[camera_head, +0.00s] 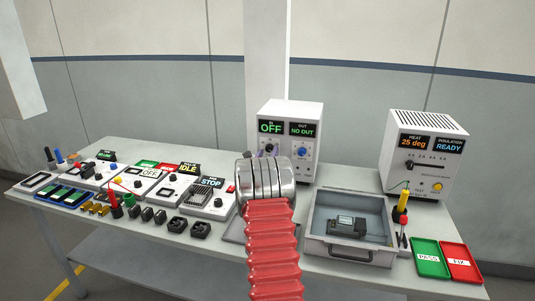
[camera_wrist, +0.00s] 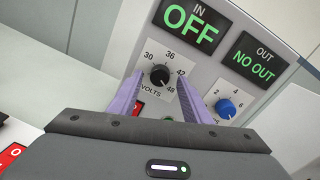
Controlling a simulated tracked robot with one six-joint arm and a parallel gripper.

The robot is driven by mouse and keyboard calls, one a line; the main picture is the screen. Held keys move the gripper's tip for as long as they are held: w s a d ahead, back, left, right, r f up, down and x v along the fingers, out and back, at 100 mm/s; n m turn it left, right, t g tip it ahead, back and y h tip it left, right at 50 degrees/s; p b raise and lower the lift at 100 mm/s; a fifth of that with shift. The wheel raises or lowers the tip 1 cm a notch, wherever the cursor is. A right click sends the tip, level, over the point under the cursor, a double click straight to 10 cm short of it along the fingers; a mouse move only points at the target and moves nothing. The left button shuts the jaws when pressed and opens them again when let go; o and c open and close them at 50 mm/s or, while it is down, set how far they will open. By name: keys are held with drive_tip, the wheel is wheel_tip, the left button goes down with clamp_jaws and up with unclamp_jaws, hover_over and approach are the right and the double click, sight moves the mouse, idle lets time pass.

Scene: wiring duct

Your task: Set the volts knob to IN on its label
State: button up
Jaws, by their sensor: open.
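The power supply (camera_head: 290,116) is a white box with an IN display (camera_wrist: 190,28) reading OFF and an OUT display (camera_wrist: 259,60) reading NO OUT. The black volts knob (camera_wrist: 160,75) sits below the IN display, ringed by the numbers 30, 36, 42 and 48 over the word VOLTS. Its pointer direction is too small to tell for sure. My gripper (camera_wrist: 159,83) is open, its two purple fingers on either side of the volts knob. I cannot tell whether they touch it. In the head view my arm hides most of the gripper.
A blue knob (camera_wrist: 226,109) with its own scale is right of the volts knob. A grey tray (camera_head: 347,251) and a white heater box (camera_head: 424,155) stand to the right; several instruments crowd the bench's left.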

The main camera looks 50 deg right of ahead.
drive_tip(key=shift+w+d, duration=0.2)
drive_tip(key=shift+d, duration=0.15)
drive_tip(key=shift+c, duration=0.6)
drive_tip(key=c, duration=0.9)
drive_tip(key=shift+a, duration=0.2)
drive_tip(key=shift+d, duration=0.2)
